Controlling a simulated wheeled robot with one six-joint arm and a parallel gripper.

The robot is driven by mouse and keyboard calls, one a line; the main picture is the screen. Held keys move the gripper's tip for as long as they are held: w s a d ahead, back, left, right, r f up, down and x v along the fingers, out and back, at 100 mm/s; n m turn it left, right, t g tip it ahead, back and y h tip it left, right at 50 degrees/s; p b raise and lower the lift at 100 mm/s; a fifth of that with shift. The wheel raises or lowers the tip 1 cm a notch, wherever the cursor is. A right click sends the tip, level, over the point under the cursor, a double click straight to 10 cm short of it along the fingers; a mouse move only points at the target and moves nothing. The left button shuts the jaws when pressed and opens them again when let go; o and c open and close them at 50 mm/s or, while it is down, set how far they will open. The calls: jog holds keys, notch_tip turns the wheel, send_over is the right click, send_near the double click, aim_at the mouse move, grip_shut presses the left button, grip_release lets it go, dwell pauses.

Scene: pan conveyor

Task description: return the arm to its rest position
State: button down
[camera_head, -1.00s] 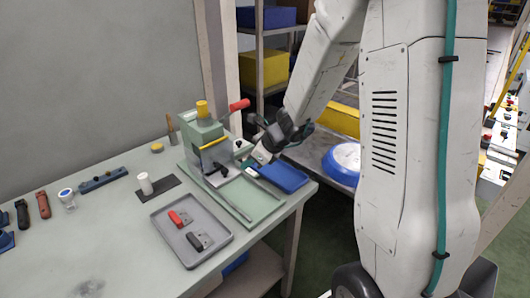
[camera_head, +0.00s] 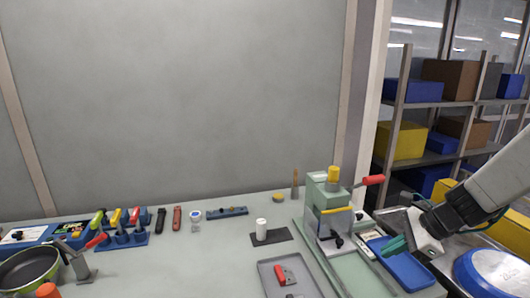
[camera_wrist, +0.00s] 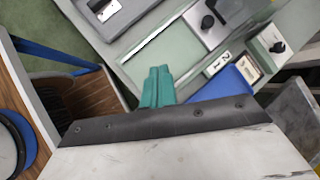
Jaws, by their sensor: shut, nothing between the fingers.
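My gripper (camera_head: 394,246) is at the right of the head view, with its teal fingers closed together and nothing between them. It is above the blue tray (camera_head: 408,268) at the right end of the workbench, beside the green press machine (camera_head: 325,215) with its red-handled lever. In the wrist view the teal fingers (camera_wrist: 158,87) point toward the bench edge, with part of the blue tray (camera_wrist: 222,88) to their right. My forearm reaches in from the right edge of the head view.
A grey tray (camera_head: 264,272) with a red-handled part lies left of the press. A green pan (camera_head: 30,268) and a blue tool rack (camera_head: 125,238) are at the left. Shelves with bins (camera_head: 402,142) stand behind at right. A blue round pan (camera_head: 490,272) lies at far right.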

jog(key=s+a+r+n+h, duration=0.1)
jog(key=s+r+n+h, duration=0.1)
jog(key=s+r+n, duration=0.2)
jog(key=s+a+r+n+g+h, duration=0.1)
jog(key=s+r+n, duration=0.3)
jog(key=s+n, duration=0.5)
jog(key=s+a+r+n+g+h, duration=0.1)
jog(key=s+a+r+n+h, duration=0.1)
jog(key=s+n, duration=0.5)
jog(key=shift+s+a+r+n+h, duration=0.25)
jog(key=shift+s+r+h, duration=0.35)
jog(key=shift+s+r, duration=0.4)
